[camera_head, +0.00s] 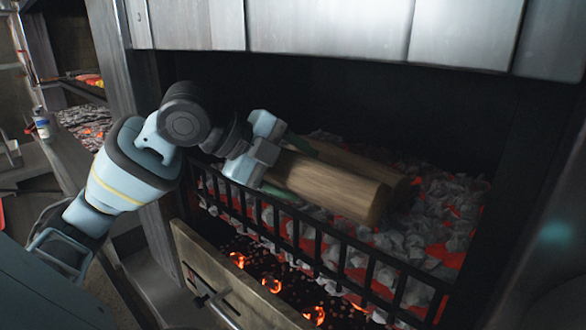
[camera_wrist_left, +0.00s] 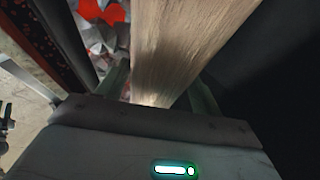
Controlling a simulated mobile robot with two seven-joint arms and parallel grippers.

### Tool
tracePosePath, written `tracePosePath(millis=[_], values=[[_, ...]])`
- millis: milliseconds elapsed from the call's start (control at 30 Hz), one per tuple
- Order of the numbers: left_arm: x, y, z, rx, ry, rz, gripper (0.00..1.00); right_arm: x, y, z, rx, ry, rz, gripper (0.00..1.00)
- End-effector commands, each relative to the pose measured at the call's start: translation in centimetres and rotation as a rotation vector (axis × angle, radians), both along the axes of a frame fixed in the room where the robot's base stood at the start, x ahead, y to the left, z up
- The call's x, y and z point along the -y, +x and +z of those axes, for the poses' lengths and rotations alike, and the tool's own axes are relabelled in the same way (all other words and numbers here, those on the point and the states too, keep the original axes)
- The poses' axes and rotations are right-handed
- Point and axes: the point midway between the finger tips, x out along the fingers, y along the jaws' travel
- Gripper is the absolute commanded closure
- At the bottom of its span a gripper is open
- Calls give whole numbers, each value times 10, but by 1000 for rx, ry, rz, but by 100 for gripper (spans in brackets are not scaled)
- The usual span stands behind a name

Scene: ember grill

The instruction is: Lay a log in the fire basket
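A pale brown log (camera_head: 333,188) lies lengthwise over the coals inside the fire basket, beside a second log (camera_head: 382,170) behind it. The basket's black front bars (camera_head: 295,232) run below it. My left gripper (camera_head: 287,168) reaches over the bars with one finger on each side of the front log's near end. Whether the log's underside touches the coals is hidden. My right gripper is out of view.
Grey and glowing coals (camera_head: 445,225) fill the basket on the right. A drawer-like front panel (camera_head: 230,285) stands below, with embers (camera_head: 268,285) behind it. A metal hood (camera_head: 330,28) hangs above. A small bottle (camera_head: 41,125) stands at the far left.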

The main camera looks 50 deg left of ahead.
Motion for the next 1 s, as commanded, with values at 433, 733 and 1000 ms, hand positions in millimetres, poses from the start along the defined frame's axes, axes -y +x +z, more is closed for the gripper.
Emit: tracePosePath(millis=[433,733,1000], values=[[1,-1,-2,-7,0,-4,11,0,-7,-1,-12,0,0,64],[2,-1,-6,-19,0,-7,11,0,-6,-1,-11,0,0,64],[-1,-9,0,-18,0,-6,11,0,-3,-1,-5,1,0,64]])
